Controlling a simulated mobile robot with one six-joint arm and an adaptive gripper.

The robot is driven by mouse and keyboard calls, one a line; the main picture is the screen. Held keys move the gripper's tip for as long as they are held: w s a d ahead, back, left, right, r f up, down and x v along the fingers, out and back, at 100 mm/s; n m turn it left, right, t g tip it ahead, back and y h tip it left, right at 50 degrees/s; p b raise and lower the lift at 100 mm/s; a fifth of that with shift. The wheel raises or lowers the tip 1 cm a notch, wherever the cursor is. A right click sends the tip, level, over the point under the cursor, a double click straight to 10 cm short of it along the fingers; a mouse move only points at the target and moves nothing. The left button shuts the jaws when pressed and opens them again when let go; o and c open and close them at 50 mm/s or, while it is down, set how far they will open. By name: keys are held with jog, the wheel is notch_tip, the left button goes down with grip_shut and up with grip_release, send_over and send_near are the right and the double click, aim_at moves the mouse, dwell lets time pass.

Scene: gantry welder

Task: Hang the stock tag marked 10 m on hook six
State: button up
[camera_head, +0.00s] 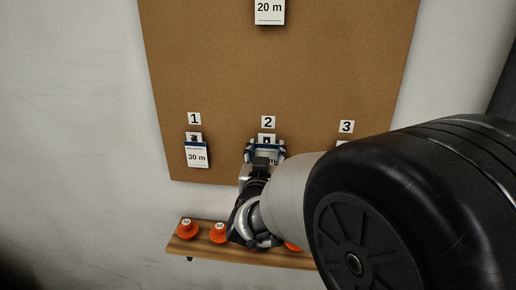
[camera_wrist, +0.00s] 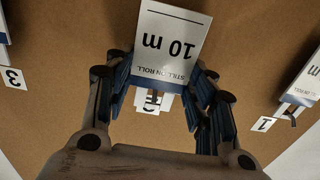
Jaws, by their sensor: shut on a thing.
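In the head view my gripper (camera_head: 265,150) is at hook two, just below the label 2 (camera_head: 268,122), and mostly covers the tag. I cannot tell whether the tag still touches that hook. No label 6 shows in either view.
The brown board (camera_head: 220,70) carries a 30 m tag (camera_head: 196,156) under label 1 (camera_head: 194,118), a 20 m tag (camera_head: 269,10) above, and label 3 (camera_head: 346,127). A wooden shelf (camera_head: 205,248) with orange pieces (camera_head: 187,230) is below. My arm hides the right side.

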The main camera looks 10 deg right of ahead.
jog(key=shift+v, duration=2.95)
